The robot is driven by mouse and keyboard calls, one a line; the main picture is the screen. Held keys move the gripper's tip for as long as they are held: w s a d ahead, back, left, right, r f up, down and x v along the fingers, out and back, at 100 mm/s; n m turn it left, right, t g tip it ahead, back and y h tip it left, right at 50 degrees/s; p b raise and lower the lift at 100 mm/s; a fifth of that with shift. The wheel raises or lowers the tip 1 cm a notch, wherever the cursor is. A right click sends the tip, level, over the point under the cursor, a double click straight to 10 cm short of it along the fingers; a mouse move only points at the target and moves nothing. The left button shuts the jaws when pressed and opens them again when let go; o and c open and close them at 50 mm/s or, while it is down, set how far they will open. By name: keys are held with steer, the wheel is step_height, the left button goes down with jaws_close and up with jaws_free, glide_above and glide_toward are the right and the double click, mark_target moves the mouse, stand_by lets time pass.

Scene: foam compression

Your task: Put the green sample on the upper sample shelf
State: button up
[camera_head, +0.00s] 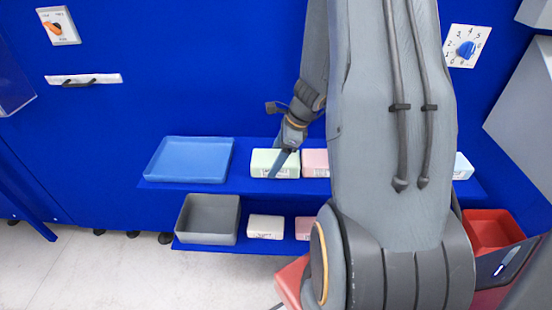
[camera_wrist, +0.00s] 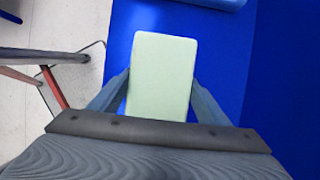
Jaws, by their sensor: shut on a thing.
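The green sample (camera_head: 263,161) is a pale green block with a label on its front, at the upper sample shelf (camera_head: 247,192) in the head view. My gripper (camera_head: 277,170) is shut on it, with one finger showing across its front. In the wrist view the green sample (camera_wrist: 162,75) sits between the two fingers of my gripper (camera_wrist: 162,90), with the blue shelf behind and to its right. I cannot tell whether the block rests on the shelf or hangs just above it. My arm hides part of the shelf's right side.
A blue tray (camera_head: 189,159) stands left of the sample. A pink block (camera_head: 315,162) is close on its right. The lower shelf holds a grey bin (camera_head: 208,218), a white block (camera_head: 265,227) and a pink block (camera_head: 302,228). A red bin (camera_head: 488,231) is at the right.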

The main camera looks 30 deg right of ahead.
steer(key=shift+f, duration=0.1)
steer(key=o, duration=1)
steer(key=shift+o, duration=0.2)
steer(key=b+v, duration=0.2)
steer(key=v, duration=1)
steer(key=s+a+n+h, duration=0.1)
steer(key=s+a+n, duration=0.3)
steer(key=a+n, duration=0.5)
steer(key=s+a+n+g+h, duration=0.1)
steer(key=s+a+n, duration=0.4)
steer(key=a+n, duration=0.5)
steer(key=n+h, duration=0.1)
steer(key=n, duration=0.4)
steer(key=shift+n+h, duration=0.3)
steer(key=shift+n, duration=0.1)
steer(key=shift+a, duration=0.1)
